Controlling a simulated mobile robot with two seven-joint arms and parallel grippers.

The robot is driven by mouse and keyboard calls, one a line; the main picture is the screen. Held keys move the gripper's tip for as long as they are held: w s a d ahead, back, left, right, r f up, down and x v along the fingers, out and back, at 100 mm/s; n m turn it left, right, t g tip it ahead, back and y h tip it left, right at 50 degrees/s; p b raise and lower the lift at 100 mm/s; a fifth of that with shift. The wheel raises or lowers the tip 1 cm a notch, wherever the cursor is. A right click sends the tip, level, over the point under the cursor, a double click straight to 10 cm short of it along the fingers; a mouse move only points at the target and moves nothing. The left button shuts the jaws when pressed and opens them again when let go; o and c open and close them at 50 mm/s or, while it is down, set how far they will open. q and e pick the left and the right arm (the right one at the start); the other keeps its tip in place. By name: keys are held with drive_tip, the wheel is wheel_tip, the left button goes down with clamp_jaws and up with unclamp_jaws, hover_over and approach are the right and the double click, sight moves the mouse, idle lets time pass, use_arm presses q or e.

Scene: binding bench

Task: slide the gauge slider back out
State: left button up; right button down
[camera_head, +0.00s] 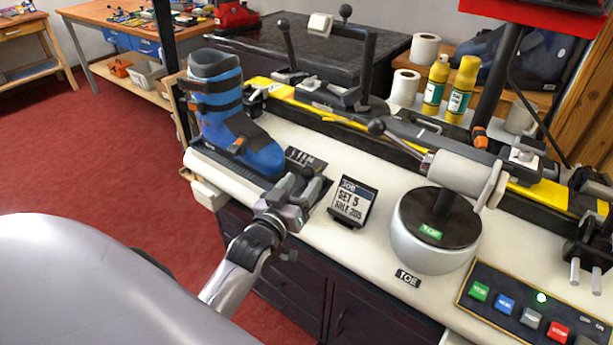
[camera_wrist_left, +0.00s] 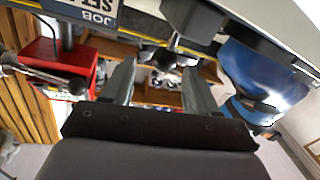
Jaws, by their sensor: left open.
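A blue and black ski boot (camera_head: 235,125) stands upright on a dark gauge plate (camera_head: 222,158) at the left of the bench. It also shows at the right of the left wrist view (camera_wrist_left: 262,80). My left gripper (camera_head: 304,183) is open just in front of the boot's toe, over the bench's front edge. A dark block (camera_wrist_left: 190,18) with a round knob (camera_wrist_left: 172,60) shows ahead of the open fingers in the left wrist view; it looks like the gauge slider. The fingers look apart from it, and they hide that area in the head view.
A job card (camera_head: 352,202) stands to the right of my left gripper. Beyond it are a white bowl-shaped toe unit (camera_head: 430,248) and a button panel (camera_head: 530,308). A yellow rail (camera_head: 330,115) with clamps runs behind the boot. Open bench surface lies between.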

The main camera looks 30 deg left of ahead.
use_arm(q)
drive_tip(key=shift+s+d, duration=0.2)
drive_tip(key=shift+s, duration=0.95)
drive_tip(key=s+d+f+m+g+h+p, duration=0.1)
drive_tip(key=s+d+f+m+g+h, duration=0.1)
drive_tip(key=s+d+f, duration=0.3)
drive_tip(key=s+d+f+m+g+h+p, duration=0.1)
drive_tip(key=s+d+f+m+g, duration=0.3)
drive_tip(key=s+f, duration=0.6)
drive_tip(key=s+d+g+h, duration=0.1)
drive_tip(key=s, duration=0.2)
drive_tip(key=shift+s, duration=0.4)
